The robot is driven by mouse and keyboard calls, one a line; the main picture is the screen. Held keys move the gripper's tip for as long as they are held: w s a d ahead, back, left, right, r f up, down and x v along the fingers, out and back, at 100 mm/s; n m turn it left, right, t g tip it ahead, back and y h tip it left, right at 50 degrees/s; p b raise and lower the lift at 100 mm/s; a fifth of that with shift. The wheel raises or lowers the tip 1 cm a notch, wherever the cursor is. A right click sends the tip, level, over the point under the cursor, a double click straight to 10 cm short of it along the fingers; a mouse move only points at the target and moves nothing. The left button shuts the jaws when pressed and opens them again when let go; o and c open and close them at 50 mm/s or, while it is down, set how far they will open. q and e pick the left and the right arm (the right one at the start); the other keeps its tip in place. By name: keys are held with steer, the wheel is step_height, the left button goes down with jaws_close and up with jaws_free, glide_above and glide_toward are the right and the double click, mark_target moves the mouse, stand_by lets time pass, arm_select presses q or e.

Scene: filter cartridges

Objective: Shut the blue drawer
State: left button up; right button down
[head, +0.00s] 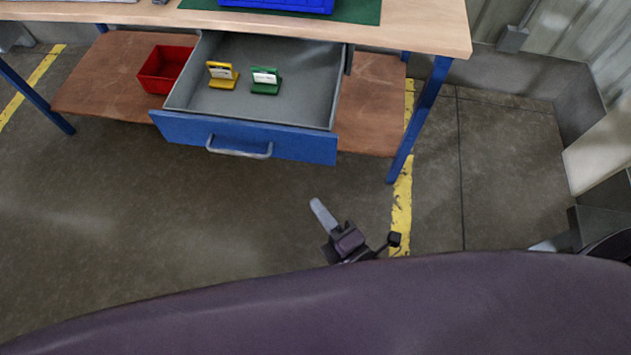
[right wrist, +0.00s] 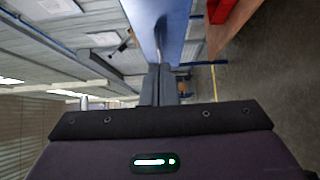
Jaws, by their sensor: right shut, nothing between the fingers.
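The blue drawer (head: 290,146) is pulled out from under the workbench, and its grey inside is open to view. A silver bar handle (head: 240,151) is on its blue front. A yellow holder (head: 222,82) and a green holder (head: 265,87), each with a whitish part, stand inside. My right gripper (head: 322,213) is shut and empty in front of the drawer, below and right of the handle in the head view, apart from it. In the right wrist view, the fingers (right wrist: 160,82) point toward the blue drawer front (right wrist: 142,22). My left gripper is not in view.
A red bin (head: 165,72) sits on the brown lower shelf (head: 100,85) left of the drawer. The wooden benchtop (head: 420,30) overhangs above, with a blue tray (head: 285,4) on a green mat. A blue bench leg (head: 418,120) stands to the right. The floor in front is clear.

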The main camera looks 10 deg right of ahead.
glide_toward(287, 147)
steer(key=w+a, duration=0.2)
steer(key=a, duration=0.2)
steer(key=shift+w+d+r, duration=0.1)
steer(key=shift+w+d, duration=0.25)
steer(key=shift+w, duration=0.45)
steer(key=shift+w+d+r, duration=0.1)
steer(key=shift+w+d, duration=0.3)
steer(key=shift+w, duration=0.45)
